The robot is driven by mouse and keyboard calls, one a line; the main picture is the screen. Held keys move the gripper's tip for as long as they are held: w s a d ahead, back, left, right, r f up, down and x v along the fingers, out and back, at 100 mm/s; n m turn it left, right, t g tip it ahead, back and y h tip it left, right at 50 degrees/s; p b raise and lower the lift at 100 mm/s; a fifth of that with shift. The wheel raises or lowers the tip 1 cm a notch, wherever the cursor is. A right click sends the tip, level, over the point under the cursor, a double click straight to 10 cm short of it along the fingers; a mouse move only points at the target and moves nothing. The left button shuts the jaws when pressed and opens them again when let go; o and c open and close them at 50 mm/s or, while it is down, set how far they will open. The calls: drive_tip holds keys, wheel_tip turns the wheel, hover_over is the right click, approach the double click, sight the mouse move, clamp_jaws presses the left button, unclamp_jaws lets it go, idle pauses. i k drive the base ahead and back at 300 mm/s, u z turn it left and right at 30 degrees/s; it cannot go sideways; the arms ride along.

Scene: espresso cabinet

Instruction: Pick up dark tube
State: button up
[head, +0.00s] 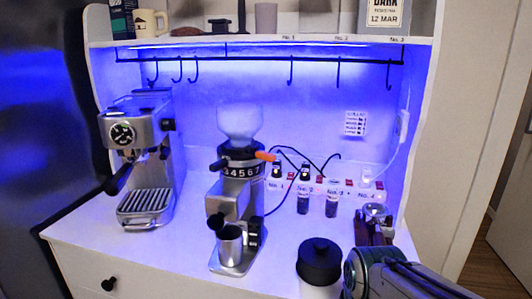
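Two small dark tubes stand upright side by side near the back wall of the white counter, right of the grinder. One dark tube (303,203) is on the left, and the other dark tube (332,203) is on the right. My gripper (354,270) enters from the lower right, in front of and below the tubes, apart from both. Its fingers are not clearly visible, so I cannot tell its opening.
A grinder (238,190) with a steel cup (230,246) is left, and an espresso machine (140,160) farther left. A brown-and-metal item (375,225) stands right. A power strip (350,183) lies behind.

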sight(304, 194)
drive_tip(key=k, duration=1.15)
drive_tip(key=u, duration=0.6)
drive_tip(key=i, duration=0.9)
drive_tip(key=z, duration=0.75)
